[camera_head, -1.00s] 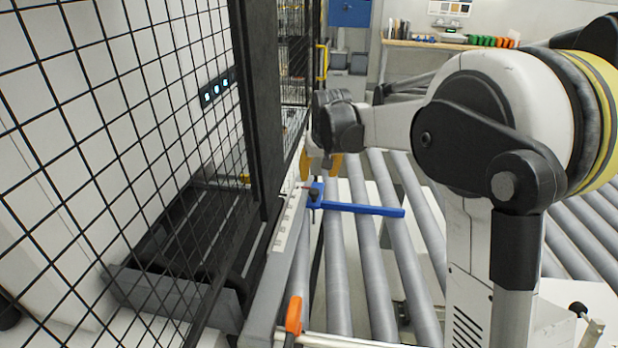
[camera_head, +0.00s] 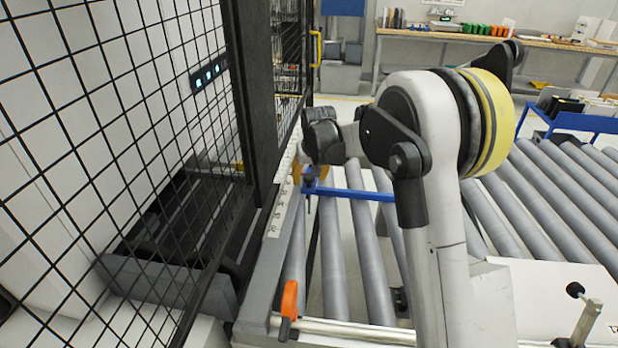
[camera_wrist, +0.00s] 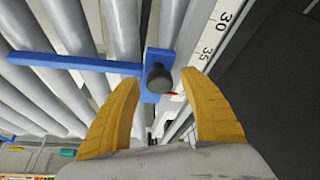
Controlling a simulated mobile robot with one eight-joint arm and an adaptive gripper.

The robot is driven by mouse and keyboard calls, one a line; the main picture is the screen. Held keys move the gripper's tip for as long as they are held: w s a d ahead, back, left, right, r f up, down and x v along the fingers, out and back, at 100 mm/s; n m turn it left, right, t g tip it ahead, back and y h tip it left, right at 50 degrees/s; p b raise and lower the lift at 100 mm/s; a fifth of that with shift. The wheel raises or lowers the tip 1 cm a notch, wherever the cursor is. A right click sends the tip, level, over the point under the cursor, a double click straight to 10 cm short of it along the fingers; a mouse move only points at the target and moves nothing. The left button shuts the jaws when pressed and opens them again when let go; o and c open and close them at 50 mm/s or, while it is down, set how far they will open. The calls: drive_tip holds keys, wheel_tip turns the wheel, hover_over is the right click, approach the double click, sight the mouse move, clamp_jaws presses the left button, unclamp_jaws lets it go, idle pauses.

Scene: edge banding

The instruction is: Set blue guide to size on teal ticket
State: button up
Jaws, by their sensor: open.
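The blue guide (camera_head: 352,193) is a bar reaching across the rollers, with its blue block at the white scale (camera_head: 281,204) along the rail. In the wrist view the guide (camera_wrist: 75,62) carries a black knob (camera_wrist: 158,78) and a small red pointer beside the scale (camera_wrist: 213,42), near its 35 mark. My gripper (camera_wrist: 162,88) is open, its two yellow fingers on either side of the knob and apart from it. In the head view my gripper (camera_head: 308,172) is at the guide's block, mostly hidden by my wrist. I cannot make out a teal ticket.
An orange-handled part (camera_head: 289,300) stands at the near end of the rail. Black mesh fencing (camera_head: 120,120) runs along the left. Rollers (camera_head: 375,270) fill the middle and right. A workbench (camera_head: 480,38) stands at the back.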

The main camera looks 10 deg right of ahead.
clamp_jaws()
drive_tip(key=shift+s, duration=0.15)
drive_tip(key=s+a, duration=0.3)
drive_tip(key=s, duration=0.6)
drive_tip(key=s+a, duration=0.4)
drive_tip(key=s, duration=0.5)
drive_tip(key=shift+s+a, duration=0.2)
drive_tip(key=shift+a, duration=0.1)
unclamp_jaws()
drive_tip(key=shift+w, duration=0.1)
